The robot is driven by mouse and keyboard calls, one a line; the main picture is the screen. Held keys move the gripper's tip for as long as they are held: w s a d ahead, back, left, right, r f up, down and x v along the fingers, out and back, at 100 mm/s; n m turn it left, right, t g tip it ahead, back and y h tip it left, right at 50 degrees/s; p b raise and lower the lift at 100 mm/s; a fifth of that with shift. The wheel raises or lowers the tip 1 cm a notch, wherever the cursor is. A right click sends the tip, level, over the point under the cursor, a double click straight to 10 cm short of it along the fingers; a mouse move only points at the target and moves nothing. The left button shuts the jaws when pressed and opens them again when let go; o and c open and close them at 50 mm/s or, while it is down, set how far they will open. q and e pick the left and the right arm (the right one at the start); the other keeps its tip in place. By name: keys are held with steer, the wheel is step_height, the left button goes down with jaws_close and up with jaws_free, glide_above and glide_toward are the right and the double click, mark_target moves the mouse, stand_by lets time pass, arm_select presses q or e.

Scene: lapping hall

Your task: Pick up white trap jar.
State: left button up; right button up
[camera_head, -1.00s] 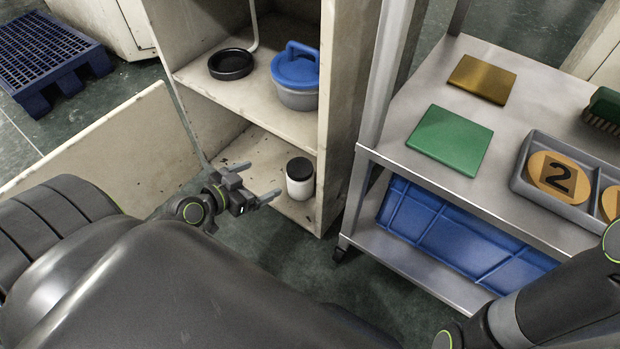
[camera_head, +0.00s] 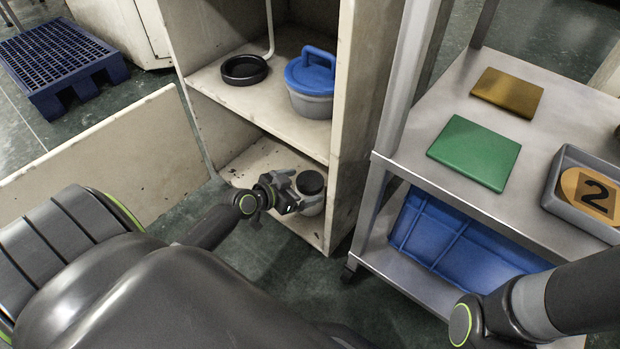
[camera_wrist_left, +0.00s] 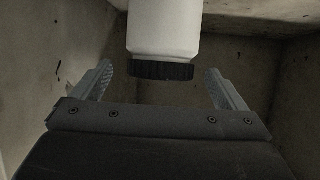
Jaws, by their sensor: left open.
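The white trap jar (camera_head: 312,206) with a black lid stands on the lower shelf of the open cabinet. My left gripper (camera_head: 298,190) is at the jar, partly covering it in the head view. In the left wrist view the jar (camera_wrist_left: 164,30) appears upside down, its black ribbed lid between the two fingers of the left gripper (camera_wrist_left: 170,85). The fingers are open, with a gap on each side of the jar. My right arm (camera_head: 540,305) comes in at the lower right; its gripper is out of view.
The upper shelf (camera_head: 222,92) above my left gripper holds a black ring (camera_head: 244,70) and a blue-lidded grey pot (camera_head: 311,84). The cabinet side wall (camera_head: 352,130) stands close on the right. A metal cart (camera_head: 470,200) is beyond it.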

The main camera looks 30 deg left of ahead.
arm_select(q)
steer(key=b+x, duration=0.2)
steer(key=x, duration=0.2)
steer(key=shift+w+r, duration=0.1)
steer(key=shift+w, duration=0.1)
steer(key=shift+w+d+b, duration=0.15)
steer(key=shift+w+b, duration=0.3)
steer(key=shift+w, duration=0.05)
steer(key=shift+c, duration=0.4)
steer(key=c, duration=1.4)
